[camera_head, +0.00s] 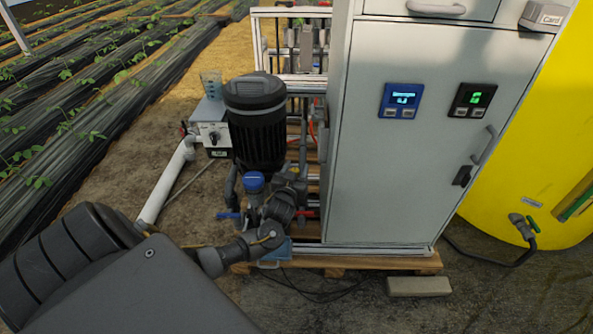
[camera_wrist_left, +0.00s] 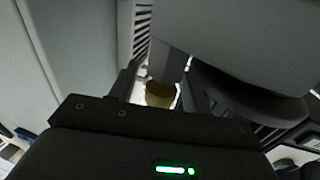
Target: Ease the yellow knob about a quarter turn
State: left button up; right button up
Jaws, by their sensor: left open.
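The yellow knob (camera_wrist_left: 160,94) shows in the left wrist view as a short, dull yellow round piece, partly hidden by my gripper. My left gripper (camera_wrist_left: 159,82) is open, with one dark finger on each side of the knob. I cannot tell whether either finger touches it. In the head view my left arm comes in from the lower left and ends among the dark fittings beside the pump. There the fingers and the knob are hard to make out. My right gripper is in neither view.
A white pipe (camera_head: 163,187) runs at the left. A yellow tank (camera_head: 525,170) stands far right.

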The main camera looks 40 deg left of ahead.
pick_arm(q)
jog(key=c, duration=1)
